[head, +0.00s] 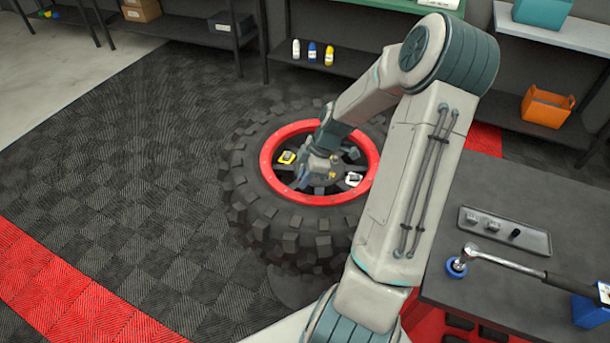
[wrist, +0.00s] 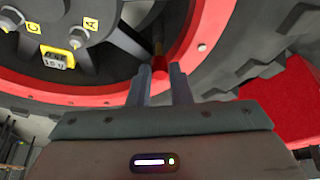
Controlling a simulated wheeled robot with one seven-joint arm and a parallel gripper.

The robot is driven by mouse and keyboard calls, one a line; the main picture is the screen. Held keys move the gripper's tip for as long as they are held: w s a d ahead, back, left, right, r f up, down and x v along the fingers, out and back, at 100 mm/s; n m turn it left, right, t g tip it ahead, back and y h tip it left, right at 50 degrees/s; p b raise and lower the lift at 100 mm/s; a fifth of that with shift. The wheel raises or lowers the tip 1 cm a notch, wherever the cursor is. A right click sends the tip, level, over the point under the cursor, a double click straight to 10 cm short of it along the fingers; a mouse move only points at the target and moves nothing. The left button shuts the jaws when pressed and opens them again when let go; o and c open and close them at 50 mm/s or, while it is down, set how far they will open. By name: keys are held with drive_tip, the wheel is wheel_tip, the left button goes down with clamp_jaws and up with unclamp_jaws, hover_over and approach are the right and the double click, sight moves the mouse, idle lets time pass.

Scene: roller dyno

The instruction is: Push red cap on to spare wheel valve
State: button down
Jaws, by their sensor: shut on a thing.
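My gripper (head: 298,184) reaches down over the near left part of the rim. In the wrist view my gripper (wrist: 162,78) has its two fingers close together over the red ring (wrist: 205,35). It is shut on a small red piece (wrist: 161,76), apparently the red cap, hard to tell from the red rim behind it. A thin brownish stem (wrist: 158,44), likely the valve, shows just beyond the fingertips. I cannot tell whether cap and stem touch.
Hub parts with yellow tags (wrist: 57,58) and dark spokes lie inside the rim. At right a dark bench (head: 470,290) carries a grey tray (head: 505,232) and a torque wrench (head: 500,262). Shelves with bottles (head: 312,52) stand behind. The floor at left is clear.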

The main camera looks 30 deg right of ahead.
drive_tip(key=shift+f+b, duration=0.5)
drive_tip(key=shift+f, duration=0.2)
idle(0.4)
drive_tip(key=shift+s+f, duration=0.25)
drive_tip(key=shift+f, duration=0.1)
drive_tip(key=c, duration=1.4)
unclamp_jaws()
drive_tip(key=shift+o, duration=0.7)
drive_tip(key=shift+f, duration=0.15)
drive_tip(key=shift+d+r, duration=0.2)
drive_tip(key=shift+r, duration=0.3)
drive_tip(key=v, duration=1.3)
drive_tip(key=shift+w+r, duration=0.3)
drive_tip(key=shift+r, duration=0.05)
drive_tip(key=shift+d, duration=0.1)
